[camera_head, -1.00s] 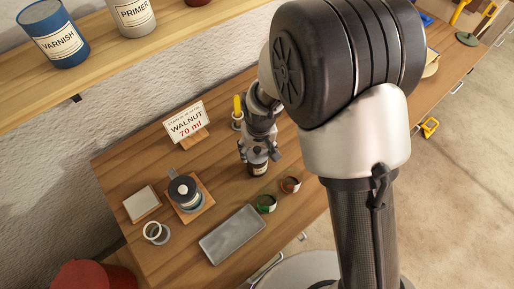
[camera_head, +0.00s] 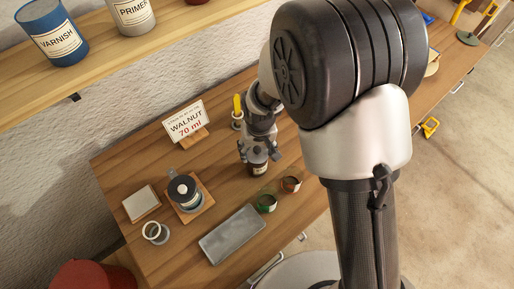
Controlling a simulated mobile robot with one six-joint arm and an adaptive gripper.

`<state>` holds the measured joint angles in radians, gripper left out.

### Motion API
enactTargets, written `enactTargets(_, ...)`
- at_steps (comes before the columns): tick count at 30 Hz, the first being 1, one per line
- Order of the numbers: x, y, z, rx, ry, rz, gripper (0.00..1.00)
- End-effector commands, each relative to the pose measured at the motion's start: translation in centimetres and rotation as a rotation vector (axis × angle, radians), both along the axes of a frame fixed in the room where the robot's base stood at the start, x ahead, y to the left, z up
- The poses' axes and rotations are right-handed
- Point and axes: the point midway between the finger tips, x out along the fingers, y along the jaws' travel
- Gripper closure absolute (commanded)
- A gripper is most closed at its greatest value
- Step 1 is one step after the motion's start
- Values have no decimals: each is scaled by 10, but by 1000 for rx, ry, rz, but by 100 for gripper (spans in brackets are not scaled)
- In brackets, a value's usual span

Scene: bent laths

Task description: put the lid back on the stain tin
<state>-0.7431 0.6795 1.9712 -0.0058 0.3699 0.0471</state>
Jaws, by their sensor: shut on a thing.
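A small dark brown tin with a pale label (camera_head: 259,170) stands upright on the bench, and I take it as the stain tin. My gripper (camera_head: 258,156) points down right over its top, with the fingers around the top end. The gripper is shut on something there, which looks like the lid. The fingers hide the lid and the tin's rim, so I cannot tell whether the lid is seated or just above the tin.
A grey tray (camera_head: 232,234), an open green tin (camera_head: 267,204) and an open brown tin (camera_head: 291,185) stand in front. A black-topped pot (camera_head: 183,189) sits on a wooden board at left. A WALNUT 70 ml sign (camera_head: 187,122) stands behind. A yellow-handled tool (camera_head: 238,106) is close by the arm.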

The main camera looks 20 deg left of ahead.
Motion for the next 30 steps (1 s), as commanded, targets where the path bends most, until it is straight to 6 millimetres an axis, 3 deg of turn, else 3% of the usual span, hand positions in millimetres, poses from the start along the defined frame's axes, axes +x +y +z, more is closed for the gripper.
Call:
enactTargets(4, 0, 0, 0, 0, 0, 0, 55)
enactTargets(5, 0, 0, 0, 0, 0, 0, 39)
enactTargets(14, 0, 0, 0, 0, 0, 0, 19)
enactTargets(22, 0, 0, 0, 0, 0, 0, 17)
enactTargets(30, 0, 0, 0, 0, 0, 0, 0)
